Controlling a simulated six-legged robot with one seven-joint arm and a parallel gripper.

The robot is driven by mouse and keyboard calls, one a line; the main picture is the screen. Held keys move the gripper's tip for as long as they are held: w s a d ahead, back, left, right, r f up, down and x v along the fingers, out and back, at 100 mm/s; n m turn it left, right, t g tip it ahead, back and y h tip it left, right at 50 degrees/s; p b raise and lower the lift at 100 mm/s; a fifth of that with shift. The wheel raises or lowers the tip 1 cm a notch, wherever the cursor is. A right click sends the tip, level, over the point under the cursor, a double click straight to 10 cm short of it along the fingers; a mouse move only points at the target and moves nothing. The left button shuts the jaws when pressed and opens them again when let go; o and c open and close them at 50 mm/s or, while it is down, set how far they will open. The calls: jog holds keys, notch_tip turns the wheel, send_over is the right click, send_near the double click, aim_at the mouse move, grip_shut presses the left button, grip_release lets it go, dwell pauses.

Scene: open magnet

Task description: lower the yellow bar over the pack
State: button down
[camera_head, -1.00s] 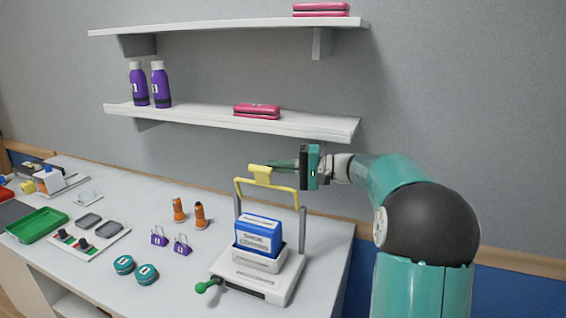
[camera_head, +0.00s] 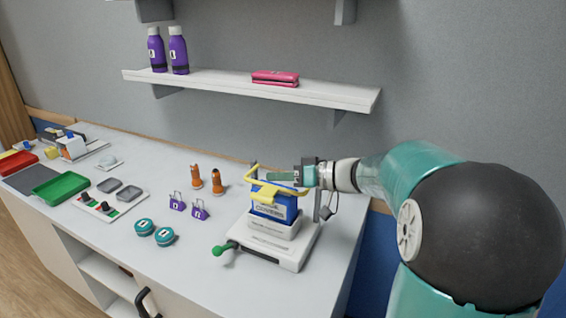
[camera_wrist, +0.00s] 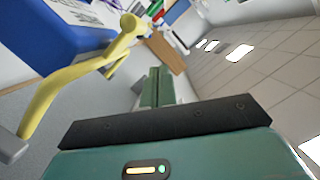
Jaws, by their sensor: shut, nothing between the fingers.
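The yellow bar (camera_head: 267,192) is a bent handle on the white fixture (camera_head: 293,254). It lies forward and low across the top of the blue pack (camera_head: 285,212); I cannot tell whether it touches. The pack sits upright in the fixture's pale tray. My gripper (camera_head: 270,176) is shut and empty, its fingers pointing left just above and behind the bar's front part. In the wrist view the fingers (camera_wrist: 156,88) are together, with the bar (camera_wrist: 75,72) to their left and the pack (camera_wrist: 55,32) beyond it.
A green-knobbed lever (camera_head: 219,249) sticks out at the fixture's front left. Teal discs (camera_head: 154,231), purple clips (camera_head: 188,204) and orange pieces (camera_head: 207,180) stand to the left. A shelf (camera_head: 240,88) with purple bottles (camera_head: 167,52) hangs above.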

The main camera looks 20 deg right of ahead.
aim_at(259, 195)
jog(key=shift+n, duration=0.9)
jog(key=shift+s+a+f, duration=0.15)
jog(key=shift+s+f, duration=0.05)
jog(key=shift+f, duration=0.45)
jog(key=shift+s+a+f, duration=0.15)
jog(key=shift+a+f, duration=0.05)
jog(key=shift+f, duration=0.5)
jog(key=shift+s+a+f, duration=0.15)
jog(key=shift+s+f, duration=0.05)
jog(key=shift+f, duration=0.45)
jog(key=shift+f, duration=0.15)
jog(key=s+d+r, duration=0.5)
jog(key=d+r, duration=0.1)
jog(key=d, duration=0.2)
jog(key=shift+s+r, duration=0.3)
jog(key=shift+r, duration=0.05)
